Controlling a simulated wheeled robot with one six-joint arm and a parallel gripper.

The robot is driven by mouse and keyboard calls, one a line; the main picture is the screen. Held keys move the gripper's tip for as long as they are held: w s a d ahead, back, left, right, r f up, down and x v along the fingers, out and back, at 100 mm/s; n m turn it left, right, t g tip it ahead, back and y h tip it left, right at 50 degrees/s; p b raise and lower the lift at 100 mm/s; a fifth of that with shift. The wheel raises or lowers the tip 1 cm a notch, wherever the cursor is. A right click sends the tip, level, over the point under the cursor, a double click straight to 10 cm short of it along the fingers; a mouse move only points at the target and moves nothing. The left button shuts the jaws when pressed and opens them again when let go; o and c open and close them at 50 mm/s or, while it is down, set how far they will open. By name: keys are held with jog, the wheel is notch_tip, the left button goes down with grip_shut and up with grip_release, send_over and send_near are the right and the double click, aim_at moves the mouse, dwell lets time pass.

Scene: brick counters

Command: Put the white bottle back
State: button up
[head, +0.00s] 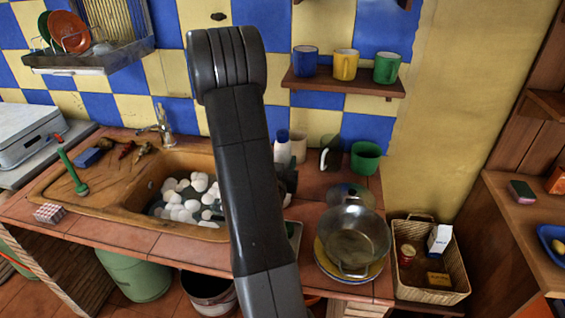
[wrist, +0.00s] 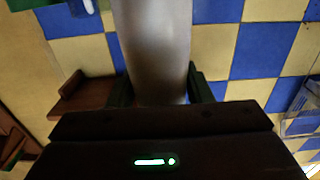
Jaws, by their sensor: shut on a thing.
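The white bottle (head: 282,151) with a blue cap shows just right of my arm in the head view, above the brick counter. It appears as a pale cylinder (wrist: 155,45) in the wrist view. My gripper (wrist: 159,90) is shut on it, with one dark finger on each side. In the head view my gripper (head: 288,179) is mostly hidden behind my arm, and so is the lower part of the bottle. I cannot tell whether the bottle's base touches the counter.
A cream cup (head: 298,147), a dark green item (head: 330,153) and a green pot (head: 366,157) stand close right of the bottle. A wall shelf (head: 345,84) with mugs hangs above. A glass pot (head: 353,240) stands at front right; the sink (head: 150,190) is left.

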jog(key=shift+f, duration=0.1)
jog(key=o, duration=1)
jog(key=s+a+b, duration=0.2)
jog(key=s+b, duration=0.1)
jog(key=s, duration=0.8)
jog(key=shift+s+a, duration=0.15)
jog(key=shift+s, duration=0.25)
jog(key=shift+o, duration=0.3)
